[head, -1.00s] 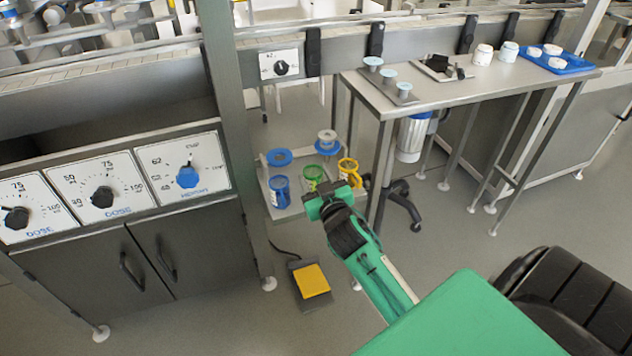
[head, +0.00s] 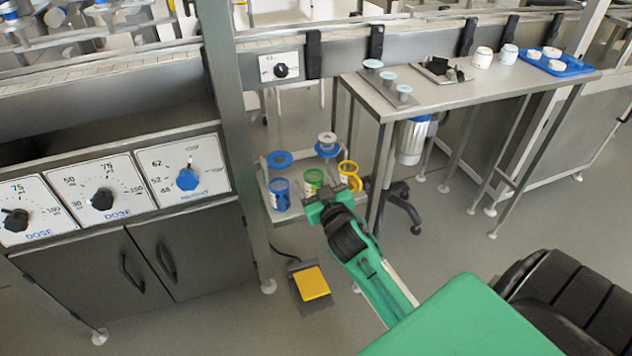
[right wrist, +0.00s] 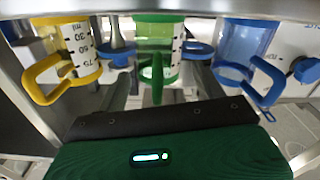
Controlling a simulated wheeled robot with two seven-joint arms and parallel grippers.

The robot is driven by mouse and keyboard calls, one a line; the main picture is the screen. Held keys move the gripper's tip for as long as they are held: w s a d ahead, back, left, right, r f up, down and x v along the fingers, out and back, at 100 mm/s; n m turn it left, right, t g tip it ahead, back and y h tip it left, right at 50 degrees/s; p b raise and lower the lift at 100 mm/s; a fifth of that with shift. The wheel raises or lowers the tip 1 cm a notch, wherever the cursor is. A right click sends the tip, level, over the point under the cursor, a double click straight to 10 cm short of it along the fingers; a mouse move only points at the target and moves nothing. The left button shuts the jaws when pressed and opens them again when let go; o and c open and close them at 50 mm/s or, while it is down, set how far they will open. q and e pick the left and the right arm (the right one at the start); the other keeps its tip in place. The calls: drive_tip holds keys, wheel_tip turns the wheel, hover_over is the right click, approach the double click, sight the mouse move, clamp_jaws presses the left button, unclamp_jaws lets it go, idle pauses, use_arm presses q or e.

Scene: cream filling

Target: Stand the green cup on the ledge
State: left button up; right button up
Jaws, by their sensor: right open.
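The green cup (head: 313,181) stands on a low metal shelf (head: 287,212), between a blue cup (head: 281,194) and a yellow cup (head: 349,174). My right gripper (head: 330,196) is open and empty just in front of the green cup, hiding some of the shelf. In the right wrist view the picture is upside down: the green cup (right wrist: 157,45) hangs from the top middle, its handle pointing at the gripper. The yellow cup (right wrist: 68,55) and blue cup (right wrist: 245,55) flank it. I cannot tell which surface is the ledge. My left gripper is out of view.
Blue rings (head: 279,159) and a white-and-blue spool (head: 327,142) lie behind the cups. A steel table (head: 440,98) with jars and a blue tray (head: 560,66) stands at right. A cabinet with dials (head: 103,199) stands left. A yellow pedal (head: 312,283) lies on the floor.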

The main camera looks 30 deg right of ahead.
drive_tip(key=v, duration=1.1)
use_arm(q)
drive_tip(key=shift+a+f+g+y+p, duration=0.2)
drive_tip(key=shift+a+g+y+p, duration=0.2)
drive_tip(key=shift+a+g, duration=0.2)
use_arm(e)
drive_tip(key=s+a+f+n+g+y, duration=0.1)
drive_tip(key=s+a+f+g+y, duration=0.1)
drive_tip(key=a, duration=0.6)
drive_tip(key=s+a+f+n+g+y, duration=0.1)
drive_tip(key=s+a+f+y, duration=0.2)
drive_tip(key=s+a, duration=0.3)
drive_tip(key=s+a+f+n+g+y, duration=0.1)
drive_tip(key=s+a+f+g+y, duration=0.1)
drive_tip(key=a, duration=0.8)
drive_tip(key=s+f+y, duration=0.1)
drive_tip(key=s+y, duration=0.1)
drive_tip(key=s, duration=0.1)
drive_tip(key=shift+g+y, duration=0.3)
drive_tip(key=shift+s, duration=0.15)
